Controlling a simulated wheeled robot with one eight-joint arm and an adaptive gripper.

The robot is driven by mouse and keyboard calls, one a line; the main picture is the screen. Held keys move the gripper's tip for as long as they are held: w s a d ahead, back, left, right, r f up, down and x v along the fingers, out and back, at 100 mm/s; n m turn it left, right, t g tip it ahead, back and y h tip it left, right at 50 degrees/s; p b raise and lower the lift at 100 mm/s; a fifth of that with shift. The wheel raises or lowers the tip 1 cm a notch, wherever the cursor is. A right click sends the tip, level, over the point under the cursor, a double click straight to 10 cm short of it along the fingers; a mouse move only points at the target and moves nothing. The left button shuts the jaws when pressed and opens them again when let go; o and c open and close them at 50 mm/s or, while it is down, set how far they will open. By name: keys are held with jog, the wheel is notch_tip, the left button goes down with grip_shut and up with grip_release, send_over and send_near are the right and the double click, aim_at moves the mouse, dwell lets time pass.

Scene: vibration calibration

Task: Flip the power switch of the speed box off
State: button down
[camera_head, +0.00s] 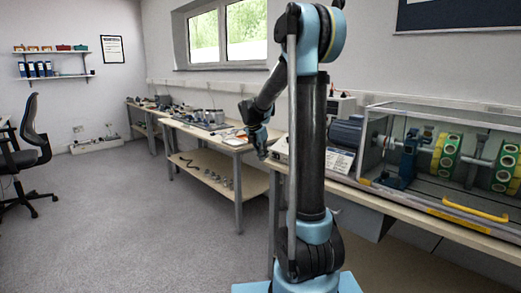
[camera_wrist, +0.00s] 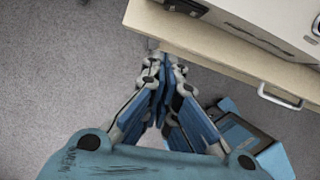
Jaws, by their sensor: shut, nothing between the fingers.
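My gripper (camera_head: 262,152) hangs from the arm just in front of the bench edge, fingers pointing down. In the wrist view my gripper (camera_wrist: 165,68) is shut and empty, its fingertips near the table edge. A light grey box (camera_wrist: 262,22) stands on the table at the top right of that view and is cut off by the frame; it may be the speed box. A dark part shows at its left end. In the head view a pale box (camera_head: 342,104) stands on the bench, partly hidden behind my arm. I cannot make out the power switch or its position.
The right-hand bench (camera_head: 440,215) carries a clear-walled case (camera_head: 480,112) with a shaft and green and yellow discs, and a blue motor (camera_head: 346,132). Another table (camera_head: 215,138) stands behind to the left. The floor (camera_head: 120,220) at left is free, apart from an office chair (camera_head: 28,150).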

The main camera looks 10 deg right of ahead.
aim_at(275, 156)
jog(key=shift+w+d+f, duration=0.25)
jog(key=shift+w+d, duration=0.5)
jog(key=shift+d, duration=0.1)
jog(key=shift+w+d+f, duration=0.2)
jog(key=shift+w+d, duration=0.55)
jog(key=shift+d, duration=0.05)
